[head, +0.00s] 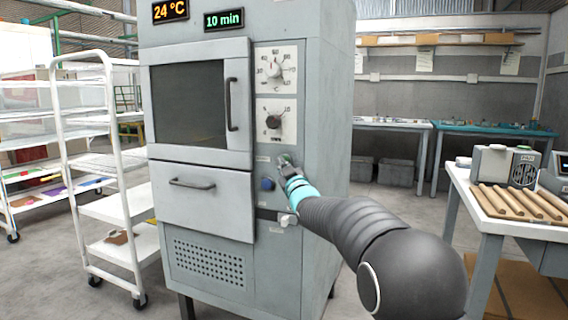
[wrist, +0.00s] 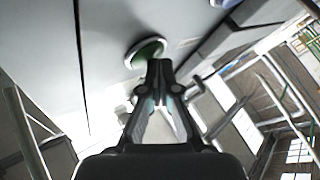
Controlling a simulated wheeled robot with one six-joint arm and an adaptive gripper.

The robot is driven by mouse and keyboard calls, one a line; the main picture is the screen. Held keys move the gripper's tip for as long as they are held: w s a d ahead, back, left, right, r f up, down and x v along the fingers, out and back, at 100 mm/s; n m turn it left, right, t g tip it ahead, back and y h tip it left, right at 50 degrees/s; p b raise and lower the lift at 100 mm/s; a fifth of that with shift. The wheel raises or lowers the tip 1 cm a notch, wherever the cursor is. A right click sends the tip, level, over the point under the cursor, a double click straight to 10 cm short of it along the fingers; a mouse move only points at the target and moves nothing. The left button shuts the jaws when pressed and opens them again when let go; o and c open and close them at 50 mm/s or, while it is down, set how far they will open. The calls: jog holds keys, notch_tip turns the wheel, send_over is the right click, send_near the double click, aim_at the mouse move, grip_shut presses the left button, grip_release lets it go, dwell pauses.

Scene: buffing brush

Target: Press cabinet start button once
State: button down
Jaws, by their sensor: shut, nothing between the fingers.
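The grey cabinet (head: 210,205) stands in the middle of the head view, with a dark window, two dials and a control column on its right side. A green round button in a pale ring (wrist: 147,50) shows in the wrist view, right in front of my fingertips. In the head view the green button (head: 284,157) is mostly covered by my gripper (head: 286,163). A blue button (head: 267,184) sits below and left of it. My gripper (wrist: 160,64) is shut and empty, its tips at the green button's lower edge in the wrist view. I cannot tell whether they touch it.
The displays read 24 °C (head: 170,10) and 10 min (head: 224,20). A black door handle (head: 232,104) and a drawer handle (head: 192,184) stick out. A white rack cart (head: 115,210) stands left. A table (head: 520,226) with wooden rods stands right.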

jog(key=shift+f, duration=0.1)
dwell(0.4)
jog(key=shift+s+a+b, duration=0.3)
jog(key=shift+s+b, duration=0.55)
jog(key=shift+b, duration=0.2)
jog(key=s+b, duration=0.1)
jog(key=s+a+b, duration=0.1)
jog(key=s+b, duration=0.2)
jog(key=shift+s+a+b, duration=0.35)
